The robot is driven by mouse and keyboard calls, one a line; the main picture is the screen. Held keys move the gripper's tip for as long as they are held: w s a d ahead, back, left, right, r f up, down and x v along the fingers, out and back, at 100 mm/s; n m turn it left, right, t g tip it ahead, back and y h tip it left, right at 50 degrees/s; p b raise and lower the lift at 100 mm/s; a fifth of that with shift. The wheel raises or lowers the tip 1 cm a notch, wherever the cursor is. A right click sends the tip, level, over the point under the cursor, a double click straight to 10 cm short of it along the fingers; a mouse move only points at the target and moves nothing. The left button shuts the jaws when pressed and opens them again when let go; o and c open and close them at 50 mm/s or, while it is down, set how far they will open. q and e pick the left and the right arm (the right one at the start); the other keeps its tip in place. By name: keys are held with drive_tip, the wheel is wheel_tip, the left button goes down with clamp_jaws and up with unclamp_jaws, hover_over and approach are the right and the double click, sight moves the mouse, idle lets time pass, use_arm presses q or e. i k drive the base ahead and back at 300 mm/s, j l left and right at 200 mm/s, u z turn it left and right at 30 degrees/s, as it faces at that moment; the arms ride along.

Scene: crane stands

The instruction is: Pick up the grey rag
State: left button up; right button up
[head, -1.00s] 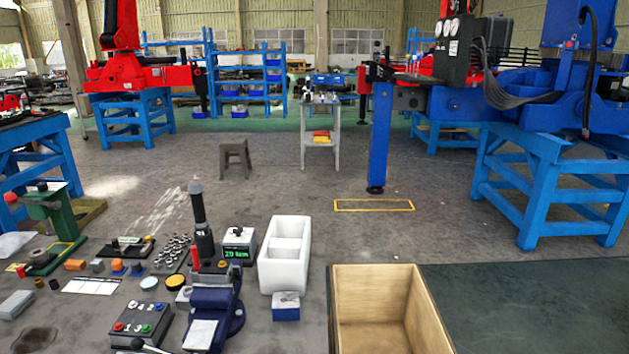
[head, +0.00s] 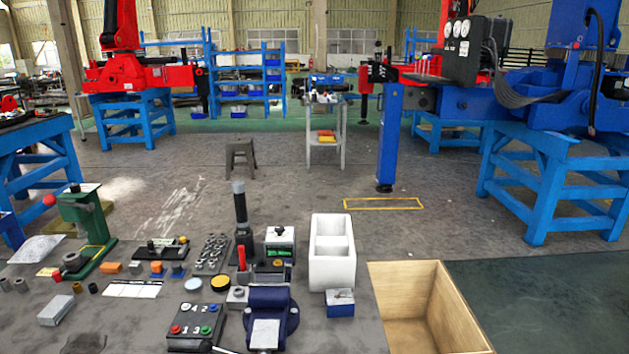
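A pale grey, crumpled, flat thing (head: 36,249) lies at the far left of the workbench (head: 205,335), beside the green press (head: 92,225). It may be the grey rag, but I cannot tell cloth from film at this size. A dark grey patch (head: 84,344) at the front left edge of the picture is cut off; I cannot tell whether it is cloth or a stain. Neither of my grippers is in view.
A blue vise (head: 268,302), a button box (head: 194,320) and a white two-part bin (head: 332,262) stand on the bench. An open wooden crate (head: 405,270) is at the right. Small parts crowd the left. Open floor lies beyond the bench.

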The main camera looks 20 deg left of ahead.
sight(56, 311)
drive_tip(key=k+j, duration=0.1)
drive_tip(key=j, duration=0.25)
drive_tip(key=k+j, duration=0.1)
drive_tip(key=j, duration=0.3)
drive_tip(key=k+j, duration=0.1)
drive_tip(key=j, duration=0.25)
drive_tip(key=k+j, duration=0.1)
drive_tip(key=j, duration=0.3)
